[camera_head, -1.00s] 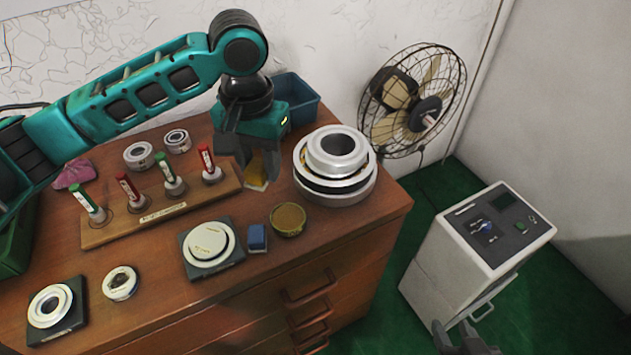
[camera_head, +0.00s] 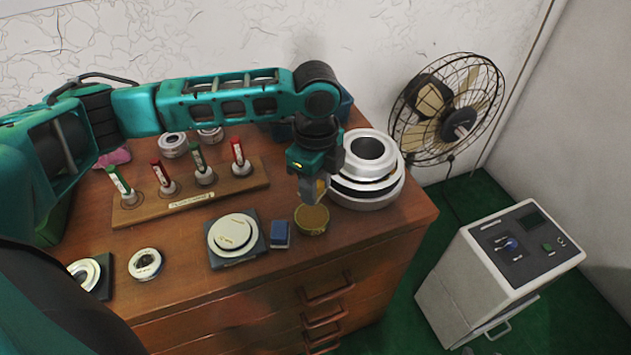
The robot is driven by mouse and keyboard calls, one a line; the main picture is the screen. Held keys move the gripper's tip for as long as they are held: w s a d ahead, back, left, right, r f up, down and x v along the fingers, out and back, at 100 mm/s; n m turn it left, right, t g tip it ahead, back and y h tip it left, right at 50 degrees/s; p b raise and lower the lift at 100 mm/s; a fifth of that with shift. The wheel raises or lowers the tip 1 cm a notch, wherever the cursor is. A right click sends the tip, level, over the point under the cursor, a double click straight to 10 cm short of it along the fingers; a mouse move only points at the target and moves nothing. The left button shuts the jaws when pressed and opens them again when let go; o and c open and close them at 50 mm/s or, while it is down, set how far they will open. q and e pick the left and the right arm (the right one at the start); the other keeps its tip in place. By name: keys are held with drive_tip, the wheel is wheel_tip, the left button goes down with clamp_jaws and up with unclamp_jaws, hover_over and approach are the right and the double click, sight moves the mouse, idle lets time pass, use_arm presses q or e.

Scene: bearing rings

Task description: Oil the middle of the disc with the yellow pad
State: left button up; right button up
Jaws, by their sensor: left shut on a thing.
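My left gripper (camera_head: 313,196) is shut on the yellow pad (camera_head: 320,187), of which only a small part shows between the fingers. It points down just above the round tin with a brownish-yellow top (camera_head: 312,220); whether the pad touches the tin is unclear. A pale disc with a raised middle (camera_head: 232,232) lies on a dark square base (camera_head: 262,247), left of the gripper. A blue pad or block (camera_head: 280,235) stands between the disc and the tin.
Stacked metal rings (camera_head: 370,170) stand close right of the gripper. A wooden rack (camera_head: 190,203) holds several red and green-handled tools behind the disc. Smaller rings (camera_head: 145,264) lie at the left. A blue bin (camera_head: 345,105) is behind my arm. A fan (camera_head: 450,110) stands beyond the table.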

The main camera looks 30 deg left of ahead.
sight(315, 219)
use_arm(q)
drive_tip(key=shift+f+m, duration=0.25)
drive_tip(key=shift+m, duration=0.15)
drive_tip(key=shift+f, duration=1.9)
drive_tip(key=shift+f+b, duration=0.95)
drive_tip(key=shift+f, duration=0.05)
drive_tip(key=shift+f, duration=0.5)
drive_tip(key=shift+s+f+p, duration=0.15)
drive_tip(key=shift+p, duration=0.3)
idle(0.8)
drive_tip(key=shift+r+p, duration=0.55)
drive_tip(key=shift+r, duration=3.1)
